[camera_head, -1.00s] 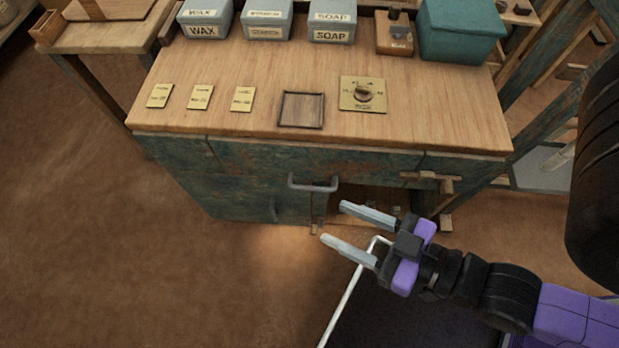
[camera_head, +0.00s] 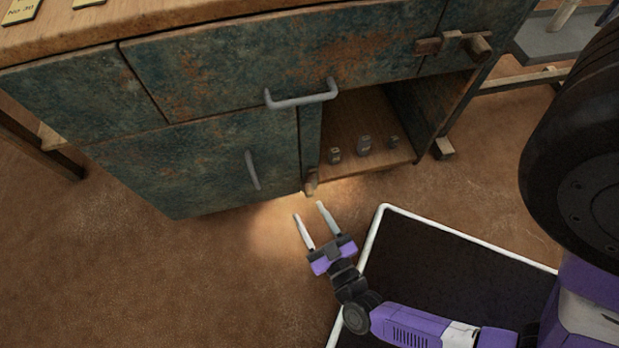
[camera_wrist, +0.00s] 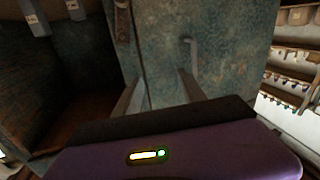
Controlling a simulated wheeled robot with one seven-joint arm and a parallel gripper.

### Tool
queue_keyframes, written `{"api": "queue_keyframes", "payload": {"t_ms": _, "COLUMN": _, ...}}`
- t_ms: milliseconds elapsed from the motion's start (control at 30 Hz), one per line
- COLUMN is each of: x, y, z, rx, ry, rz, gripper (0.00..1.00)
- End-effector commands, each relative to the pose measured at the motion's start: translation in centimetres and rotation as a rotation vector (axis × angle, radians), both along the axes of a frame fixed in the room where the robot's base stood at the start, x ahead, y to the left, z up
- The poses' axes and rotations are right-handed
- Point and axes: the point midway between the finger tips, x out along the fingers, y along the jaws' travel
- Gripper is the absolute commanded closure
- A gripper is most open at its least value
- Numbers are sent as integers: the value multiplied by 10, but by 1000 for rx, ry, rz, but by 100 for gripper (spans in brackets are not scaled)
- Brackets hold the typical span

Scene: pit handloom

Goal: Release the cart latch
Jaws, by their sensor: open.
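The cart is a worn blue-green cabinet (camera_head: 215,150) with a wooden top. A wooden latch-like piece with a peg (camera_head: 455,43) is on its front at the upper right. A small wooden piece (camera_head: 310,181) is at the foot of the upright between door and open bay; a wooden piece also shows in the wrist view (camera_wrist: 122,20). I cannot tell which is the cart latch. My gripper (camera_head: 309,215) is open and empty, just below and in front of the lower wooden piece, apparently apart from it. Its fingers also show in the wrist view (camera_wrist: 160,95).
A grey drawer handle (camera_head: 302,95) and a grey door handle (camera_head: 252,170) stick out from the front. The open bay (camera_head: 375,125) holds several small metal weights (camera_head: 364,146). A table leg foot (camera_head: 443,148) stands at right.

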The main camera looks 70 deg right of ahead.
Motion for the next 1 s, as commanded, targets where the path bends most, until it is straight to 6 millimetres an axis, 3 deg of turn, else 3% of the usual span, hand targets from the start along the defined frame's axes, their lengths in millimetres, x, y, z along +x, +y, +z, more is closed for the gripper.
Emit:
{"api": "queue_keyframes", "payload": {"t_ms": 33, "x": 4, "y": -7, "z": -41, "rx": -17, "ry": 10, "rz": -39, "gripper": 52}}
{"api": "queue_keyframes", "payload": {"t_ms": 100, "x": 6, "y": -17, "z": -70, "rx": -43, "ry": 28, "rz": -94, "gripper": 52}}
{"api": "queue_keyframes", "payload": {"t_ms": 200, "x": 7, "y": -29, "z": -102, "rx": -74, "ry": 58, "rz": -158, "gripper": 52}}
{"api": "queue_keyframes", "payload": {"t_ms": 333, "x": 7, "y": -40, "z": -127, "rx": -104, "ry": 87, "rz": -214, "gripper": 52}}
{"api": "queue_keyframes", "payload": {"t_ms": 567, "x": 11, "y": -53, "z": -136, "rx": -122, "ry": 103, "rz": -246, "gripper": 52}}
{"api": "queue_keyframes", "payload": {"t_ms": 1000, "x": 49, "y": -101, "z": -135, "rx": -120, "ry": 101, "rz": -243, "gripper": 52}}
